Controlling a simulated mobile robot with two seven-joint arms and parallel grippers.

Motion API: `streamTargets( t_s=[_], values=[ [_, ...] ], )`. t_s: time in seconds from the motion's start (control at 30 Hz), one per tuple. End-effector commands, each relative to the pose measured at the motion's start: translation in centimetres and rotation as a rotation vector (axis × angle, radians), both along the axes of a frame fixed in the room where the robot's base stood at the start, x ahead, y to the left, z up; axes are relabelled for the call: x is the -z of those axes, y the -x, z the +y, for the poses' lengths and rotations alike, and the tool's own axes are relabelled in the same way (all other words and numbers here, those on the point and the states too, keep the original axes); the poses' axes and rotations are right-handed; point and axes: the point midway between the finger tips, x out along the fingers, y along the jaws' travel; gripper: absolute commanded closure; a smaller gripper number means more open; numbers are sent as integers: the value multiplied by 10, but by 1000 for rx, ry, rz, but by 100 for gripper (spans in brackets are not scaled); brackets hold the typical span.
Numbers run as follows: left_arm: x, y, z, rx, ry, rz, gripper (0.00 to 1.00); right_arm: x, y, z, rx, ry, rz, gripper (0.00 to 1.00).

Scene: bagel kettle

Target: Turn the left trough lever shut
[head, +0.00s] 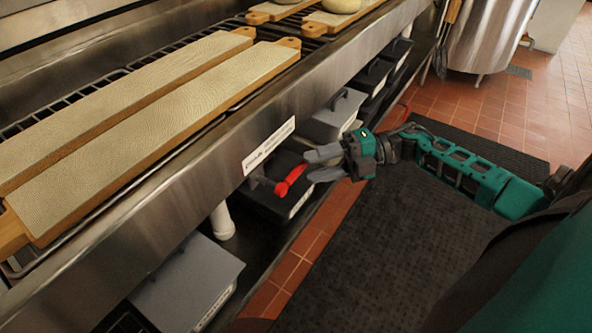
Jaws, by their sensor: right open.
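A red lever (291,180) sticks out below the front edge of the steel trough (190,165), under a white label (268,146). It slants, with its upper end toward my right gripper. My right gripper (314,164) reaches in from the right with its two grey fingers apart, one above the other. The fingertips are just right of the lever's upper end; I cannot tell whether they touch it. Nothing shows between the fingers. My left gripper is out of view.
Long boards (165,125) lie on a rack above the trough. Grey lidded bins (188,285) and black bins stand on the shelf below. A white pipe (222,221) hangs under the trough. A dark floor mat (370,255) lies clear in front.

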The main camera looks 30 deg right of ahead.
Motion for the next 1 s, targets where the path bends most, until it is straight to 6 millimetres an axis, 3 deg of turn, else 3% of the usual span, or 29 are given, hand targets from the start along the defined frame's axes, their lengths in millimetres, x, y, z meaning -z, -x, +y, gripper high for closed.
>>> streamTargets(
  t_s=[0.1, 0.3, 0.67, 1.0],
  values=[
    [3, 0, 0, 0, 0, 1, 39, 3, -8, 21, -1, -3, -2, 58],
    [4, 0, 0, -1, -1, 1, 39, 6, -16, 39, 0, -1, 0, 58],
    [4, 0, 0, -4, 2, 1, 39, 7, -17, 44, 0, 0, 1, 58],
    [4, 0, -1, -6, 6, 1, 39, 7, -17, 43, 1, 0, 1, 90]
  ],
)
